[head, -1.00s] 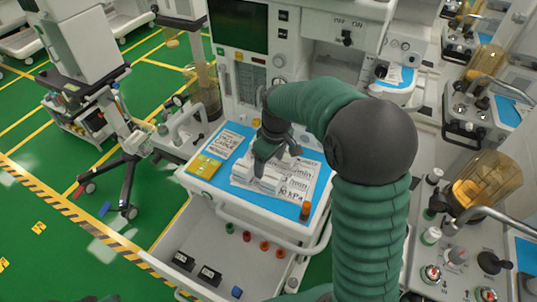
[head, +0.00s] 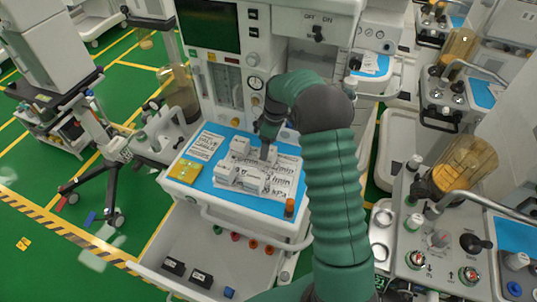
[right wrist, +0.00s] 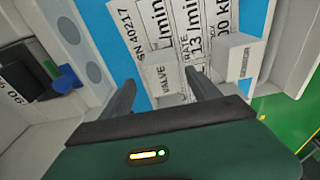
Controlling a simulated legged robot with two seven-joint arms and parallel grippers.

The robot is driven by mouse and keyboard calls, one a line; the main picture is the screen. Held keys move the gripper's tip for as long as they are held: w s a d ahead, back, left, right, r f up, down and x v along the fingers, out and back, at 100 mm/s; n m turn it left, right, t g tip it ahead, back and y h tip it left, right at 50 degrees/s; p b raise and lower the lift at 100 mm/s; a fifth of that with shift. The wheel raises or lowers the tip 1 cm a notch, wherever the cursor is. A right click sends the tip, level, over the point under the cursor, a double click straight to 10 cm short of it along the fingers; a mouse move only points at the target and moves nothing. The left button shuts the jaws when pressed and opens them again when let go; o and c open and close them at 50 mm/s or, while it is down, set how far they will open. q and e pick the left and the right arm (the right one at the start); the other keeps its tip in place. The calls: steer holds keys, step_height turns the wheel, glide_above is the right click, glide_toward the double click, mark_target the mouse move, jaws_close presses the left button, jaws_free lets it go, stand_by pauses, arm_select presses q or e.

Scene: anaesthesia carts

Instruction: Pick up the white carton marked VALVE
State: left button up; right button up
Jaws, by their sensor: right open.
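The white carton marked VALVE (right wrist: 160,80) lies on a printed sheet in the right wrist view, its label facing me. My right gripper (right wrist: 160,88) is open; the carton shows between its fingers, nearer the left one, and is not gripped. In the head view the right gripper (head: 267,152) hangs over the back of a group of white cartons (head: 226,173) on the blue-topped worktop. I cannot read there which one is VALVE. My left gripper is not in view.
Another white carton (right wrist: 237,60) stands close to the right finger. A yellow packet (head: 185,171), a printed sheet (head: 206,145) and an orange-capped vial (head: 289,208) lie on the worktop (head: 205,183). An open drawer (head: 205,248) juts out below.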

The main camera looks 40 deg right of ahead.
step_height(320, 180, down, 3)
steer(key=shift+a+f, duration=0.1)
steer(key=shift+w+a+f, duration=0.15)
steer(key=shift+a+f, duration=0.1)
steer(key=shift+a, duration=0.1)
steer(key=shift+c, duration=0.9)
steer(key=shift+d, duration=0.25)
steer(key=c, duration=0.9)
steer(key=shift+a, duration=0.15)
steer(key=c, duration=0.4)
